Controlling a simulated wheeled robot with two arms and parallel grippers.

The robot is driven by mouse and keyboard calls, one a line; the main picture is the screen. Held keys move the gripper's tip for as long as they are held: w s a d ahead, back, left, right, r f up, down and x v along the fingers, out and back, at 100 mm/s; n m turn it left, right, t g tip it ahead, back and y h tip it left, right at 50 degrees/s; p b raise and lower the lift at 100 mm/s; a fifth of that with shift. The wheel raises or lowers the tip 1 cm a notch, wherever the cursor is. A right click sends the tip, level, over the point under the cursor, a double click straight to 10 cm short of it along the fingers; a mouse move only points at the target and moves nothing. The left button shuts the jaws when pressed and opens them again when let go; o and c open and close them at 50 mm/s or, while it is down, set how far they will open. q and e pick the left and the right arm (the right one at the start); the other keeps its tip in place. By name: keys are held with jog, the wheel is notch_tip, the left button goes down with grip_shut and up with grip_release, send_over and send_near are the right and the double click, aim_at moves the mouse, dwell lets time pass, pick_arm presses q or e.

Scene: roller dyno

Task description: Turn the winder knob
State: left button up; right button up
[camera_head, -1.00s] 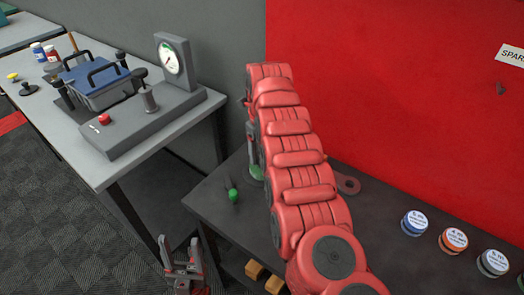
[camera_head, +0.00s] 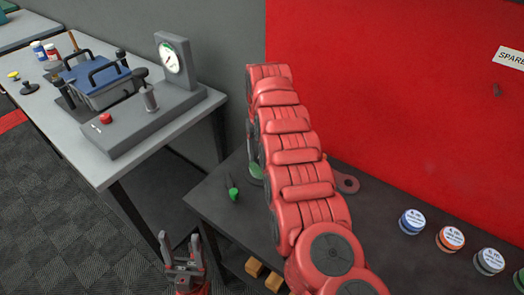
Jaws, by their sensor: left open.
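The dyno unit (camera_head: 125,131) stands on the pale bench at upper left, with a dial gauge (camera_head: 172,62) and a red button (camera_head: 106,118). A grey upright cylinder (camera_head: 150,98) and a dark knob-like part (camera_head: 139,73) are on it. I cannot tell for sure which part is the winder knob. My left gripper (camera_head: 182,247) is at the lower left, its fingers up, apart and empty. It is below and in front of the bench, well away from the unit. My red arm (camera_head: 295,160) crosses the middle. My right gripper does not show.
A dark table (camera_head: 222,209) holds a green-tipped tool (camera_head: 233,193) and several labelled jars, including a blue one (camera_head: 411,222). Yellow-brown blocks (camera_head: 254,267) lie below it. A blue-topped box (camera_head: 95,81) with handles sits by the unit. A red wall panel (camera_head: 400,100) stands behind.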

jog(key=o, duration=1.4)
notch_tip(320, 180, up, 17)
jog(key=p, duration=1.6)
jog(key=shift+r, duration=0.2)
